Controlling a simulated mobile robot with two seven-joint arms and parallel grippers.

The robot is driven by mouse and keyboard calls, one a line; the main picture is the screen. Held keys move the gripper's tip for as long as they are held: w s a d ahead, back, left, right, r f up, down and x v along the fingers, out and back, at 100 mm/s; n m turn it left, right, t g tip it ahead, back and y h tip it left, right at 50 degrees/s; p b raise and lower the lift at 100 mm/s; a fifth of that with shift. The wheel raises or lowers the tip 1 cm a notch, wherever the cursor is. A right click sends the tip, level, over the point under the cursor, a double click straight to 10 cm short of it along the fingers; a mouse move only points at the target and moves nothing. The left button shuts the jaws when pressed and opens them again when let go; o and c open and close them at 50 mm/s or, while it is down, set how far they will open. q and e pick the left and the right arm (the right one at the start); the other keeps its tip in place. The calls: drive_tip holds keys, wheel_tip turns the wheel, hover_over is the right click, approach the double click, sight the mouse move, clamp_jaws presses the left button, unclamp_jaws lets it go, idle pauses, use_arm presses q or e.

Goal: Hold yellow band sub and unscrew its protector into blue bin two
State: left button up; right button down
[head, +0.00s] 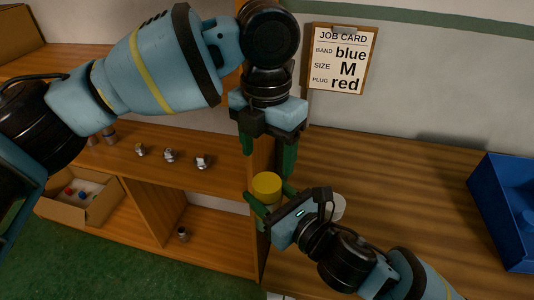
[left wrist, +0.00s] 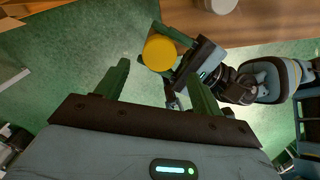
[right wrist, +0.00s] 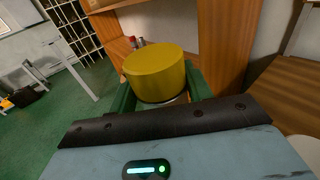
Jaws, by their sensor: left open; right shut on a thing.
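A yellow round cap, the protector (head: 266,184), stands upright in my right gripper (head: 270,196) in the head view. It also shows in the left wrist view (left wrist: 159,53) and large in the right wrist view (right wrist: 155,72). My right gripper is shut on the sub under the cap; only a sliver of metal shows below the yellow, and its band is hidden. My left gripper (head: 268,155) is open and empty, pointing down just above the cap, not touching it. A blue bin (head: 507,215) stands on the right of the bench; no number is readable.
A white round thing (head: 338,206) sits on the bench behind my right gripper. Several small metal fittings (head: 170,156) stand on the left shelf. A cardboard box (head: 85,208) with coloured pieces is lower left. A job card (head: 340,58) hangs on the wall. The bench before the bin is clear.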

sight(267, 181)
use_arm(q)
drive_tip(key=shift+f, duration=4.05)
drive_tip(key=c, duration=1)
drive_tip(key=o, duration=1.1)
drive_tip(key=shift+r, duration=0.1)
drive_tip(key=shift+r, duration=2.2)
